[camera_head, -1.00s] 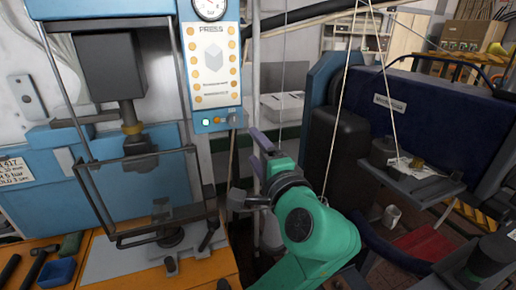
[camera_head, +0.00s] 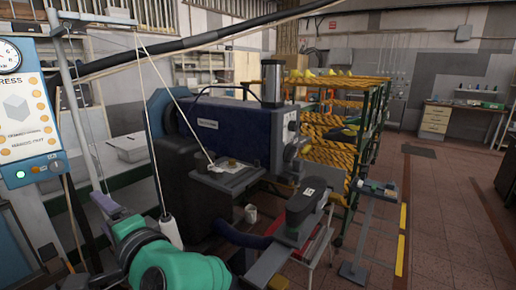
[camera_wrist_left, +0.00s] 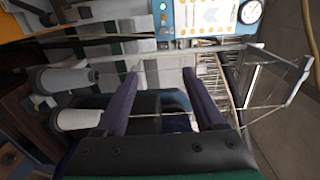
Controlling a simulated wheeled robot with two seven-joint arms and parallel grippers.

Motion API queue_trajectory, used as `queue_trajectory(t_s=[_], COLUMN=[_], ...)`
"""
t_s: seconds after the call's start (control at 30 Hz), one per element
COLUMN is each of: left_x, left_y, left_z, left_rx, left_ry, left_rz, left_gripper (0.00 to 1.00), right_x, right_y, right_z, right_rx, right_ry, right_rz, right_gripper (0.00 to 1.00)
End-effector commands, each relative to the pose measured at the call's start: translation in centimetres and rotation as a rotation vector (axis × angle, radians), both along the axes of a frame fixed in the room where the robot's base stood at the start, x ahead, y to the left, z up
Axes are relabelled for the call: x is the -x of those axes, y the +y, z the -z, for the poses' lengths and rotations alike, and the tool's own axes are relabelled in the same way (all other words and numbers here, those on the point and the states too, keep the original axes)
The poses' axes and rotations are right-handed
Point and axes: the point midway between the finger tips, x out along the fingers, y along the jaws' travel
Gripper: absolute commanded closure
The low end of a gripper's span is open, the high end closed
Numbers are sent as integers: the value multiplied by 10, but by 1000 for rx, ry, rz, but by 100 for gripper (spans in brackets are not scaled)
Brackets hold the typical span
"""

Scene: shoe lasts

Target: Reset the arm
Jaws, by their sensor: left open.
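My left arm is green and comes in at the lower left of the head view. Its left gripper (camera_head: 105,205) has purple-grey fingers, partly seen there beside the arm. In the left wrist view the left gripper (camera_wrist_left: 162,100) shows both fingers spread wide, with nothing between them. The blue press panel (camera_head: 28,110) is at the left edge of the head view. My right gripper is not in view.
A dark blue machine (camera_head: 232,137) with a small grey tray (camera_head: 225,180) stands right of my left arm. A rack with orange shelves (camera_head: 335,150) stands behind it. A workbench (camera_head: 465,120) is at the back right. The tiled floor (camera_head: 450,230) at right is open.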

Motion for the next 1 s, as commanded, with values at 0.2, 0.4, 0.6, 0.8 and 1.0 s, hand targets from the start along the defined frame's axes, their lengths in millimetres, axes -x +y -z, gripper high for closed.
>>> queue_trajectory(t_s=[0.2, 0.4, 0.6, 0.8, 1.0], left_x=[-10, -15, -4, 32, 87], left_y=[7, 11, 10, -1, -22], left_z=[45, 105, 188, 275, 341], left_rx=[128, 313, 592, 935, 1271], left_ry=[45, 99, 171, 247, 311], left_rz=[59, 116, 146, 105, -13], left_gripper=[29, 29, 29, 29, 29], right_x=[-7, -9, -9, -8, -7], right_y=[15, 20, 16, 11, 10], right_z=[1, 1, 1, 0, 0], right_rx=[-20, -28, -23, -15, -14], right_ry=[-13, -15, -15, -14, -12], right_rz=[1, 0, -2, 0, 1], right_gripper=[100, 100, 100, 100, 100])
